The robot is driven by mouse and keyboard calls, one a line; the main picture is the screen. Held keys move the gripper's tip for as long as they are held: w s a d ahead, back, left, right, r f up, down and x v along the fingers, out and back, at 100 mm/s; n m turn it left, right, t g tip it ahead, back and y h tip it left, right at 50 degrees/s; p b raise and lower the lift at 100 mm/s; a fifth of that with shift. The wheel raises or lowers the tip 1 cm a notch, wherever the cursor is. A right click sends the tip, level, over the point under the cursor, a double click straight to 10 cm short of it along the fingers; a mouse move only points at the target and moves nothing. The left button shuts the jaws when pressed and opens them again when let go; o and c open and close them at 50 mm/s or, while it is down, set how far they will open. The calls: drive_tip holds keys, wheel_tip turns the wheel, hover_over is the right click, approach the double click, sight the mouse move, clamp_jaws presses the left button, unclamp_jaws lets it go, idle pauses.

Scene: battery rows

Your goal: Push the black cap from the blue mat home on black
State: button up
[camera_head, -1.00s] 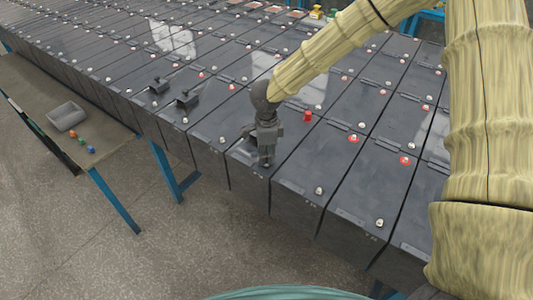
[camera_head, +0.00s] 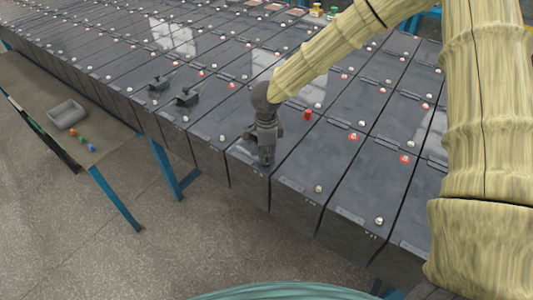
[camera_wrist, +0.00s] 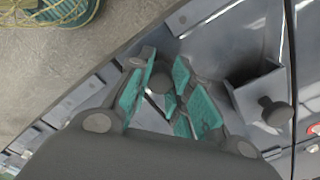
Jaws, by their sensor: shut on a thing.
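My gripper (camera_head: 266,160) is low over the front end of a dark grey battery, close to its front edge. In the wrist view its teal-padded fingers (camera_wrist: 168,98) are closed around a small dark round thing (camera_wrist: 160,78), which appears to be the black cap. The fingers hide most of it and the post below, so I cannot tell how far down it sits. A red cap (camera_head: 308,115) stands on a terminal to the right, behind the gripper. I cannot make out a blue mat.
Dark boxes with knobs (camera_head: 158,85) (camera_head: 187,97) stand on batteries to the left; a knobbed box (camera_wrist: 265,98) is beside the fingers. Silver posts, some red-ringed, dot the rows. A side table at left holds a grey tray (camera_head: 67,113) and small coloured balls (camera_head: 82,140).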

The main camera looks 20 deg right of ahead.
drive_tip(key=shift+f, duration=0.5)
idle(0.8)
drive_tip(key=o, duration=1.3)
drive_tip(key=shift+c, duration=0.2)
drive_tip(key=shift+r, duration=0.15)
drive_tip(key=shift+r+p, duration=2.4)
drive_tip(key=shift+p, duration=0.1)
drive_tip(key=shift+r+p, duration=0.4)
drive_tip(key=shift+r, duration=0.6)
